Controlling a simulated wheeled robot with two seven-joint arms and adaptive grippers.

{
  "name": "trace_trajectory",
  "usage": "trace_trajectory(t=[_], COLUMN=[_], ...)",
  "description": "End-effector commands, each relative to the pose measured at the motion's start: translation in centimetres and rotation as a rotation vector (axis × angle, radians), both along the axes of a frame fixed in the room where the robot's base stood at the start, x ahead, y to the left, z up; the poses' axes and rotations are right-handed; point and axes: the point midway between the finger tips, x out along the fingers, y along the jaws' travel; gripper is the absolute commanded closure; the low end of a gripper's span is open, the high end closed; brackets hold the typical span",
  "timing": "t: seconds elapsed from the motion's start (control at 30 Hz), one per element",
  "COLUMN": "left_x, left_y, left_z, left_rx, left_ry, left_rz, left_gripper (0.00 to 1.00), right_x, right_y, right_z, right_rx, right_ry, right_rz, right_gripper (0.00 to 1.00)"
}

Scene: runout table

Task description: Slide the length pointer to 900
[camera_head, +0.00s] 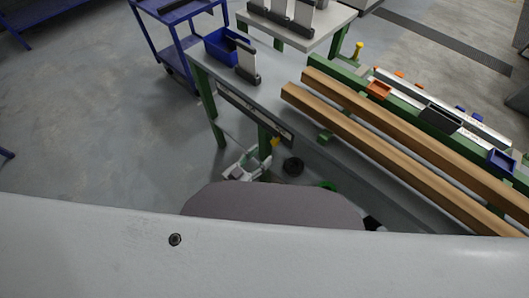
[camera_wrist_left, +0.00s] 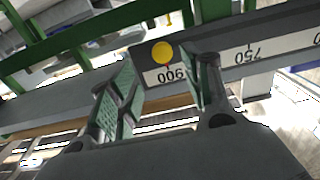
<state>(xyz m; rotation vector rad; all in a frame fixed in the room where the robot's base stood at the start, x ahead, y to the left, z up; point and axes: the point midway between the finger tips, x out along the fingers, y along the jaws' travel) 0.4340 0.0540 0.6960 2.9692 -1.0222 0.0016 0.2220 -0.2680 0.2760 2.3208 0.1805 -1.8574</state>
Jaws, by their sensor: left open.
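The length pointer, with a round yellow knob (camera_wrist_left: 162,53) on a dark plate, sits at the 900 mark of the scale strip (camera_wrist_left: 270,50) in the left wrist view. The numbers 900 and 750 appear upside down there. My left gripper (camera_wrist_left: 165,84) is open, its two green-padded fingers on either side of the 900 label. The knob shows between and beyond the fingertips; contact cannot be told. In the head view the yellow pointer (camera_head: 275,142) is small, at the near end of the scale (camera_head: 252,110), with my left gripper (camera_head: 242,167) just below it. My right gripper is not in view.
Orange and blue trays line the back rail. Open floor (camera_head: 90,120) lies to the left.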

Motion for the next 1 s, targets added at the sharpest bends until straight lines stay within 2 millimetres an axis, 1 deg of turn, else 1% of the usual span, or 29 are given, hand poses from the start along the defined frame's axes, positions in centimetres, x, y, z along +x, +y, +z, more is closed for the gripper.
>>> trace_trajectory(t=[0.03,0.2,0.43,0.6,1.0], left_x=[-0.5,-1.8,-3.1,-3.5,-3.5], left_y=[0.3,1.3,2.3,2.6,2.6], left_z=[-0.1,-0.1,-0.1,0.0,0.0], left_rx=[0.0,0.0,0.001,0.001,0.0], left_ry=[0.002,0.002,0.002,-0.001,0.0], left_rz=[0.0,-0.001,-0.001,-0.002,-0.001], left_gripper=[0.51,0.51,0.51,0.51,0.51], right_x=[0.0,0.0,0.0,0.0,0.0], right_y=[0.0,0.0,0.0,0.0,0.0], right_z=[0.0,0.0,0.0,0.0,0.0], right_rx=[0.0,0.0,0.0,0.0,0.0], right_ry=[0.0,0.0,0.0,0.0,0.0], right_rz=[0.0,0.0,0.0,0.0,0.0], right_gripper=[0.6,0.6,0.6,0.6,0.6])
